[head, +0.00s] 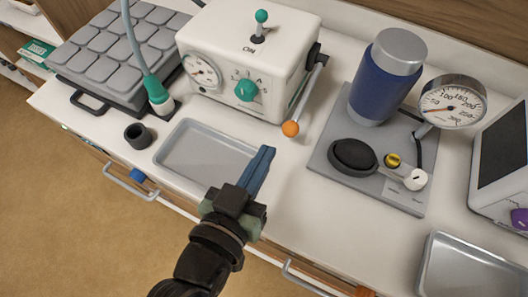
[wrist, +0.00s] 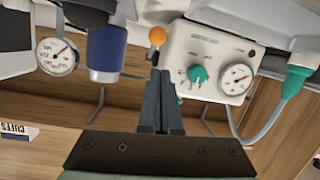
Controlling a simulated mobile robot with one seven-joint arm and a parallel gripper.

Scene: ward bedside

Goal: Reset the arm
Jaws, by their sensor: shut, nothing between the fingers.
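My arm reaches in from the bottom of the head view. My gripper (head: 268,152) has its two blue-grey fingers pressed together with nothing between them. It is over the right part of a shallow grey metal tray (head: 190,150), and whether it touches the tray cannot be told. In the wrist view my gripper (wrist: 162,75) also shows with its fingers together, pointing toward the orange knob (wrist: 157,35) of a lever. In the head view that orange knob (head: 290,129) is just right of the fingertips and apart from them.
A white machine (head: 285,45) with a gauge and green dial stands behind the tray. A grey board (head: 330,160) holds a blue cylinder (head: 375,95), a gauge (head: 452,101) and a black bulb (head: 352,155). A small dark cup (head: 138,136) is left; another tray (head: 465,270) is front right.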

